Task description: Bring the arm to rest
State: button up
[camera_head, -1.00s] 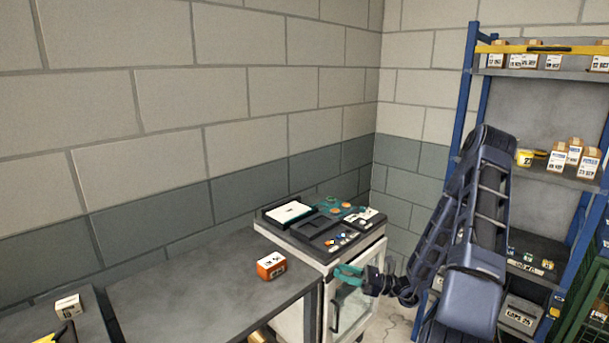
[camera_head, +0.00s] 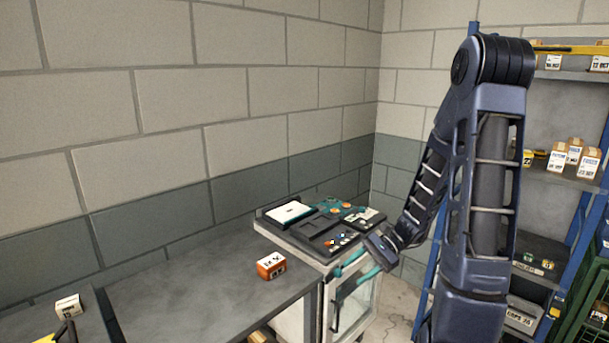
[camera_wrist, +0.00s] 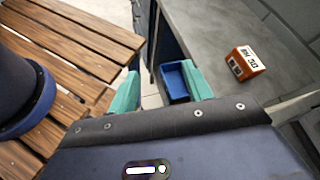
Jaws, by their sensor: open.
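My gripper (camera_head: 342,281) is in the head view, in front of the white cabinet beside the grey table. Its two teal fingers are spread apart with nothing between them. In the wrist view my gripper (camera_wrist: 160,92) also shows open, its fingers at either side of the picture's middle. My arm rises on the right of the head view, bent sharply at its top joint, and hides part of the shelf rack.
An orange labelled box (camera_head: 271,265) lies on the grey table (camera_head: 190,300). The white cabinet (camera_head: 360,300) carries a dark tray unit (camera_head: 322,228). A blue rack (camera_head: 590,245) with boxes stands right. A wooden slatted surface (camera_wrist: 85,50) and blue bin (camera_wrist: 172,82) show in the wrist view.

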jog(key=s+d+r+n+t+h, duration=0.3)
jog(key=d+r+h, duration=0.3)
jog(key=r, duration=0.4)
jog(key=s+d+r+n+t+h, duration=0.4)
jog(key=d+r+n+t+h, duration=0.1)
jog(key=r, duration=0.5)
jog(key=shift+s+d+r+n+t+h, duration=0.25)
jog(key=shift+d+n+t+h, duration=0.2)
jog(key=shift+d+t, duration=0.3)
jog(key=shift+f, duration=0.1)
